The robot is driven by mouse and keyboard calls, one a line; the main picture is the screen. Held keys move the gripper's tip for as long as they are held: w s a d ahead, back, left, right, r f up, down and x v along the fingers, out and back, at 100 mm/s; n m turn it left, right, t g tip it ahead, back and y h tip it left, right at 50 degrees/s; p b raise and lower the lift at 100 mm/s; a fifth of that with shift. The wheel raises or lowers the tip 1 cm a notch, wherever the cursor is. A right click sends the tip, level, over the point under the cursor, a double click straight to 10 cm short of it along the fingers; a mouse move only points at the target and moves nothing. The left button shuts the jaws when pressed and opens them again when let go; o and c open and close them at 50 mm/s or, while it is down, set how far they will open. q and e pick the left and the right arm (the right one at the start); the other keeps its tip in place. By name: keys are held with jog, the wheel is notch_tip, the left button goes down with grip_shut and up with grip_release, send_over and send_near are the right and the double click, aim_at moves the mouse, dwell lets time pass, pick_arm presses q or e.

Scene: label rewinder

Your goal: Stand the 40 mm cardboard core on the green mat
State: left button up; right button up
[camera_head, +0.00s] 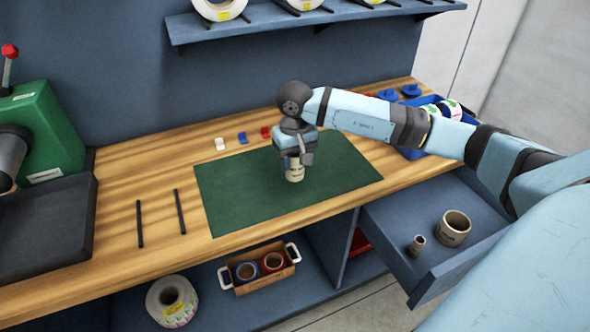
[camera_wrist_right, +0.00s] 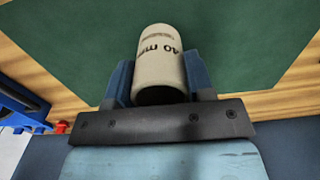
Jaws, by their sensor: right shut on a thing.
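The 40 mm cardboard core (camera_head: 295,174) is a short beige tube at the green mat (camera_head: 232,206), below my right gripper (camera_head: 296,160). In the right wrist view the core (camera_wrist_right: 160,62) shows its "40 mm" print and sits between the two blue fingers of my right gripper (camera_wrist_right: 160,84). The gripper is shut on it. The core looks about upright in the head view. I cannot tell whether its lower end touches the mat (camera_wrist_right: 75,40). My left gripper is not in view.
An open drawer (camera_head: 385,215) at the right holds a large core (camera_head: 453,228) and a small core (camera_head: 417,245). A blue bin (camera_head: 412,153) with label rolls stands at the right end. Small coloured pieces lie behind the mat. Two black rods (camera_head: 180,211) lie to its left, near the green machine (camera_head: 45,130).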

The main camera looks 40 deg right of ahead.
jog(key=shift+f, duration=2)
jog(key=shift+f, duration=0.1)
jog(key=shift+f+b, duration=0.15)
jog(key=shift+b, duration=0.15)
jog(key=o, duration=1)
jog(key=shift+r, duration=0.25)
